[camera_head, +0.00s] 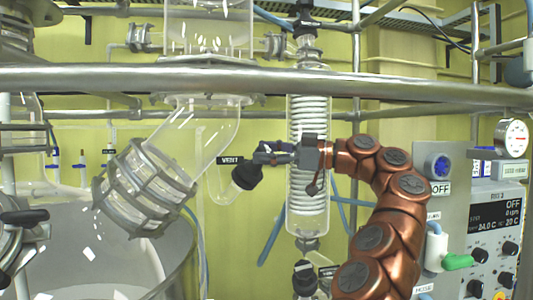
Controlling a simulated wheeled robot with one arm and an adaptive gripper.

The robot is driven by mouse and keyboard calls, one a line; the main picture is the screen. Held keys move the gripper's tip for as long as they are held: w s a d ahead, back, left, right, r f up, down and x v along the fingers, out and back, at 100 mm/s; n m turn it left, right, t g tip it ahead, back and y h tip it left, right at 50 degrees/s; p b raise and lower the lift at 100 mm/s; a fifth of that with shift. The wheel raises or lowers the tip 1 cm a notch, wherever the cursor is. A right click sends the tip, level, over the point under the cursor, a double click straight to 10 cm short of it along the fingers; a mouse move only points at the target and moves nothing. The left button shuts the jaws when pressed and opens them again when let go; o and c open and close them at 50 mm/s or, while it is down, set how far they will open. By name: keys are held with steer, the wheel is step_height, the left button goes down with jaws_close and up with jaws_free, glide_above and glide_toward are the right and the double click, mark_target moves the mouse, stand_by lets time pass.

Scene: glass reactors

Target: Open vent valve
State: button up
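The vent valve shows as a black knob (246,177) left of centre, beside a small black label reading VENT (230,160). It sits by the lower side of a clear angled glass tube. My gripper (258,153) comes in from the right on my copper-coloured arm, its fingers pointing left. The fingertips are just above and right of the black knob. I cannot tell whether they touch it. The fingers are small and seen from the side, so their opening is unclear. The valve's open or closed position cannot be read.
A coiled glass condenser (307,120) stands right behind my gripper. A thick metal rail (200,78) crosses above. A clamped glass joint (148,188) lies left, above a large vessel (120,265). Another black knob (305,280) is below; a control panel (495,235) stands right.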

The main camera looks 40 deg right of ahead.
steer(key=shift+o, duration=1.3)
steer(key=shift+f+m+t+h+b, duration=0.45)
steer(key=shift+m+b, duration=0.25)
steer(key=shift+b, duration=0.9)
steer(key=shift+r+m+t+b, duration=0.1)
steer(key=shift+m+t+b, duration=0.35)
steer(key=shift+b, duration=0.45)
steer(key=m+t+h+b, duration=0.1)
steer(key=m+h+b, duration=0.1)
steer(key=b, duration=0.1)
steer(key=shift+s+m+b, duration=0.1)
steer(key=shift+m+b, duration=0.15)
steer(key=shift+b, duration=0.05)
steer(key=shift+r+m+h+b, duration=0.15)
steer(key=shift+m+h+b, duration=0.2)
steer(key=shift+m+b, duration=0.1)
steer(key=shift+t, duration=0.3)
steer(key=shift+m+h+b, duration=0.4)
steer(key=shift+m+b, duration=0.25)
steer(key=shift+b, duration=0.3)
